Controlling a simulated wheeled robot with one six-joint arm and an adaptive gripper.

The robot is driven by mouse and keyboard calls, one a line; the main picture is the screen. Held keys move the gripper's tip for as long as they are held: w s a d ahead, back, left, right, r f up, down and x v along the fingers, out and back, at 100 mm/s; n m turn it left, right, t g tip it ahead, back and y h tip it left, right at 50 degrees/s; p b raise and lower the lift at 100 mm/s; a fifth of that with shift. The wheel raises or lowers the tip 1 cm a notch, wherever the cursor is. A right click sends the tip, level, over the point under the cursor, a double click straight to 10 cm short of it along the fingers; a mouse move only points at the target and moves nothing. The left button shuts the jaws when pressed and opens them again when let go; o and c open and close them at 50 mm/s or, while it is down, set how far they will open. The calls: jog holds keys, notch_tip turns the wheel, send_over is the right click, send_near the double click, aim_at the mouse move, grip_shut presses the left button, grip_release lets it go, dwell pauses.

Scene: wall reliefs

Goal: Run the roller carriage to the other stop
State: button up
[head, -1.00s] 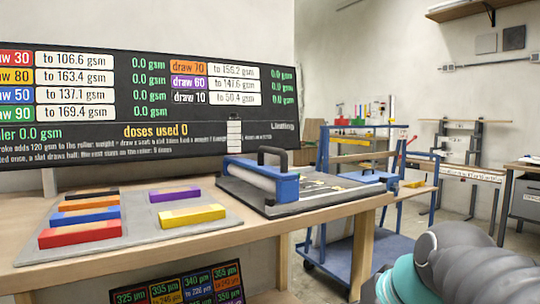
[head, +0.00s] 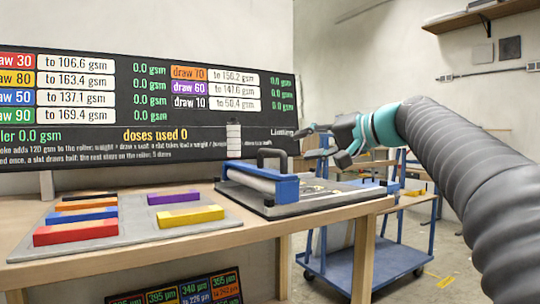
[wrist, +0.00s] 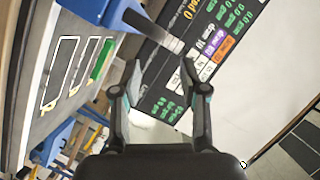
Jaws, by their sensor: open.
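The roller carriage (head: 285,188) is a blue frame with a pale roller and a black loop handle (head: 271,155). In the head view it stands at the left end of its dark flat bed (head: 310,207). My gripper (head: 307,143) is open and empty, above the bed and to the right of the handle, apart from it. In the wrist view my gripper (wrist: 160,75) has its fingers spread. A blue part (wrist: 95,10), probably the carriage, shows at the top left there. The bed (wrist: 50,110) with white-outlined slots lies at the left.
A grey mat (head: 135,232) with several coloured blocks lies on the wooden table (head: 225,245) at the left. A dark display board (head: 150,105) stands behind. A blue trolley (head: 365,265) stands at the right. The wrist view shows a green block (wrist: 101,60) by the outlined slots.

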aim_at(270, 153)
jog(key=x, duration=1.2)
grip_shut()
